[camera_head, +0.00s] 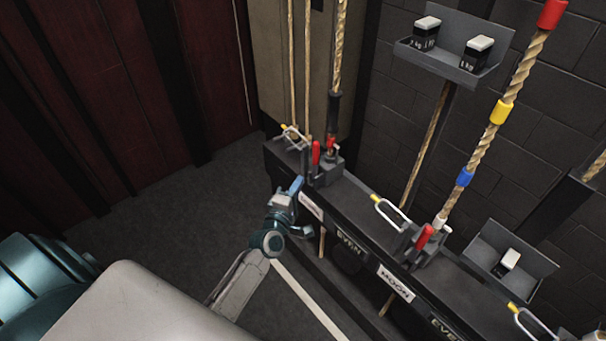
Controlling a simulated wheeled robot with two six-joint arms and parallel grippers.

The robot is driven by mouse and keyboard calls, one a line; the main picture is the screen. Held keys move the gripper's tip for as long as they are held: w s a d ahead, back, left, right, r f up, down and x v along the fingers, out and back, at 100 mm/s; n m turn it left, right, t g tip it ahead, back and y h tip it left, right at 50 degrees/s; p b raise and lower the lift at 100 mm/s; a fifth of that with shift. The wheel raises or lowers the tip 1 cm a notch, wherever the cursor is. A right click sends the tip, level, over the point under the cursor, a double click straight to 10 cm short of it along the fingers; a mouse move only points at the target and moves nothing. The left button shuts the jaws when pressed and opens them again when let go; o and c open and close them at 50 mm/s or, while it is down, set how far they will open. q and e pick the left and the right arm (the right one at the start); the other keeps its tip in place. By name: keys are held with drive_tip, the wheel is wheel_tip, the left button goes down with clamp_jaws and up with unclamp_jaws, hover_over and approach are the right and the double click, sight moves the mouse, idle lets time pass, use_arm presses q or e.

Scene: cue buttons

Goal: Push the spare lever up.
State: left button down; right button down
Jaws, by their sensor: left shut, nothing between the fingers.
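Two red-handled levers stand in rope-lock blocks on a long dark rail. The far lever (316,154) points up beside its rope, and the nearer lever (425,236) leans to the right. I cannot tell from the labels which is the spare one. My left gripper (296,185) is shut and empty, with its blue fingertips just in front of the far lever's block, below the red handle. It looks close to the rail, but I cannot tell whether it touches. My right gripper is not in view.
White wire loops with yellow ends (388,212) stick out by the levers. Ropes rise from the rail. A shelf (455,65) holds dark weights with white tops. The floor (170,230) at left is clear.

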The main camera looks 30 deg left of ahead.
use_arm(q)
drive_tip(key=shift+s+d+r, duration=0.1)
drive_tip(key=shift+s, duration=1.5)
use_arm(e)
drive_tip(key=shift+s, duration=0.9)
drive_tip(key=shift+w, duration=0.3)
